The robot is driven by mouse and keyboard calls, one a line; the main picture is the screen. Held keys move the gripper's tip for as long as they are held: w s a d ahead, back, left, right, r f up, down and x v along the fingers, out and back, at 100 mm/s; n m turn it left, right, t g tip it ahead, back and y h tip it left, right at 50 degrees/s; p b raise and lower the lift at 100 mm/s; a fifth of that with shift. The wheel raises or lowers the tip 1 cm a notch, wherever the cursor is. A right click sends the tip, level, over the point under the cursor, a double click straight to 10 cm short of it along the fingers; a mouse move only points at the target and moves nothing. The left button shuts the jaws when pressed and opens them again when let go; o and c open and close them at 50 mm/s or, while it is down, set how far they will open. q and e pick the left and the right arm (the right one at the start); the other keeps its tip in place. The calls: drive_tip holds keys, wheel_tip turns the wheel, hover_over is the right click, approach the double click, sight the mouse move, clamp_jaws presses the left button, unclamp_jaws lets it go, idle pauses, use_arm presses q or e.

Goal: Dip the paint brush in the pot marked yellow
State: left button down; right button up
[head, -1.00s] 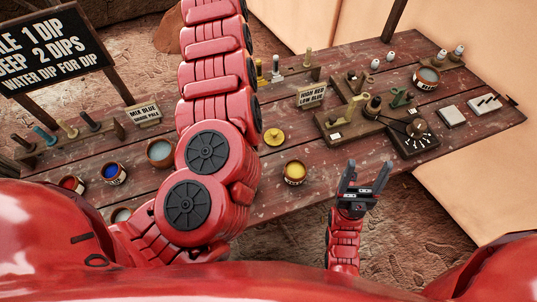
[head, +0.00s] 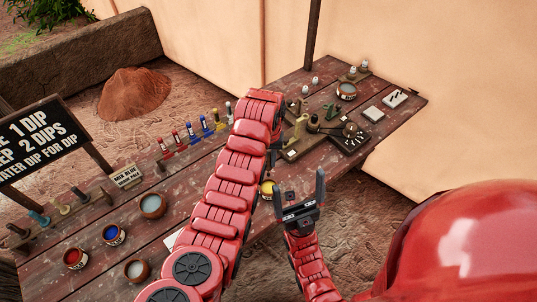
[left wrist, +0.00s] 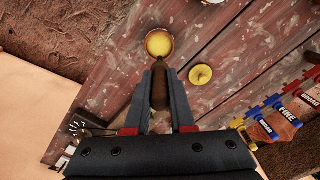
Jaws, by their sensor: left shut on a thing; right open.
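The yellow paint pot (left wrist: 159,43) is ahead of my left gripper in the left wrist view, its round top showing yellow. In the head view the pot (head: 267,188) is partly hidden by my left arm. My left gripper (left wrist: 159,75) is shut on a brown brush (left wrist: 159,93). The brush's far end lines up with the pot's near rim; I cannot tell its height or whether it touches the paint. The left gripper is mostly hidden behind its arm in the head view. My right gripper (head: 299,188) is open and empty, near the table's front edge.
A yellow disc (left wrist: 200,75) lies beside the pot. Red (head: 75,258) and blue (head: 113,234) pots and two bowls (head: 152,205) stand at the left. A sign (head: 40,135) stands at the far left.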

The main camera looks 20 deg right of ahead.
sight(269, 174)
use_arm(q)
drive_tip(key=shift+f+b, duration=0.9)
drive_tip(key=shift+f, duration=1.9)
drive_tip(key=shift+s, duration=0.2)
drive_tip(key=shift+f+b, duration=0.15)
drive_tip(key=shift+b, duration=0.2)
drive_tip(key=shift+w+f+b, duration=0.1)
drive_tip(key=shift+f+b, duration=1.2)
drive_tip(key=shift+f, duration=0.35)
drive_tip(key=shift+r, duration=0.1)
drive_tip(key=shift+r, duration=1.05)
drive_tip(key=shift+r+p, duration=0.55)
drive_tip(key=shift+r, duration=1.85)
